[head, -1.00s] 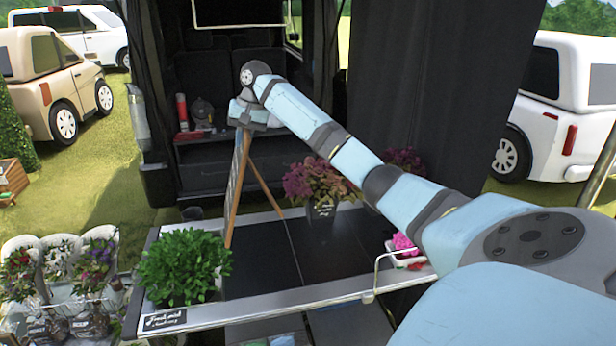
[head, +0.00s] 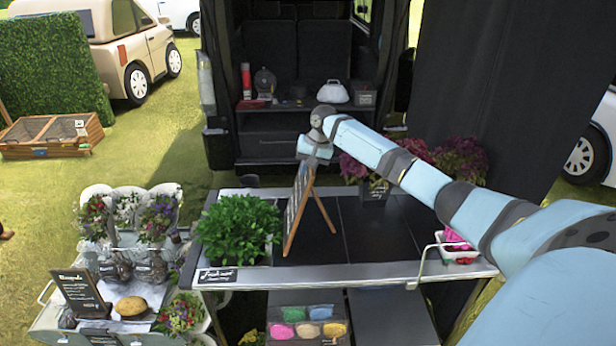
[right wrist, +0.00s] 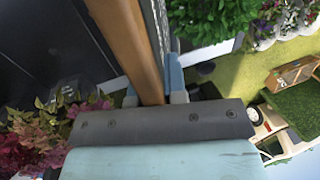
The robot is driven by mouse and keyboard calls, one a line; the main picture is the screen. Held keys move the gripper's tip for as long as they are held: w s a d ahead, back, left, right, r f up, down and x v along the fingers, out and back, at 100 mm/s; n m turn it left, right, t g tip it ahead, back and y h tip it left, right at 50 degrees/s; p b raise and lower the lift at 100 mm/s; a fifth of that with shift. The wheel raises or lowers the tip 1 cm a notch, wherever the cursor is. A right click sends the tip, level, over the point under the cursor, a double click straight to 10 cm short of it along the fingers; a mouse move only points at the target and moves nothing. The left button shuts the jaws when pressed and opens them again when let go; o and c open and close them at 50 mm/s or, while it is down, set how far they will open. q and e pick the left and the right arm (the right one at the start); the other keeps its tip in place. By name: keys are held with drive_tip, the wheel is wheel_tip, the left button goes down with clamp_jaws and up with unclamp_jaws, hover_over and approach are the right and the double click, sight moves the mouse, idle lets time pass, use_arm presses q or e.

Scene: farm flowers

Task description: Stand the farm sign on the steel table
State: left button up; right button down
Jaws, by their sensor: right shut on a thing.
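The farm sign (head: 297,204) is an A-frame with a dark panel and wooden legs. It is upright over the left-middle of the steel table (head: 420,271), just right of the green plant. I cannot tell whether its feet touch the tabletop. My right gripper (head: 311,162) is shut on the sign's top edge from above. In the right wrist view the sign's wooden frame (right wrist: 137,45) runs between the fingers (right wrist: 155,94). My left gripper is not in view.
A leafy green plant (head: 236,228) stands at the table's left end. A potted purple-pink plant (head: 375,190) stands behind right, and a white tray with pink flowers (head: 457,250) at the right end. The dark middle tabletop is clear. A flower stand (head: 130,255) is left.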

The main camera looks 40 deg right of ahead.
drive_tip(key=x, duration=0.3)
drive_tip(key=shift+s+d, duration=0.15)
drive_tip(key=shift+d, duration=0.15)
drive_tip(key=c, duration=1.2)
unclamp_jaws()
drive_tip(key=shift+s+f, duration=0.1)
drive_tip(key=shift+f, duration=0.05)
drive_tip(key=shift+o, duration=0.2)
drive_tip(key=shift+r, duration=0.45)
drive_tip(key=b+v, duration=0.1)
drive_tip(key=v, duration=1)
drive_tip(key=shift+b, duration=0.3)
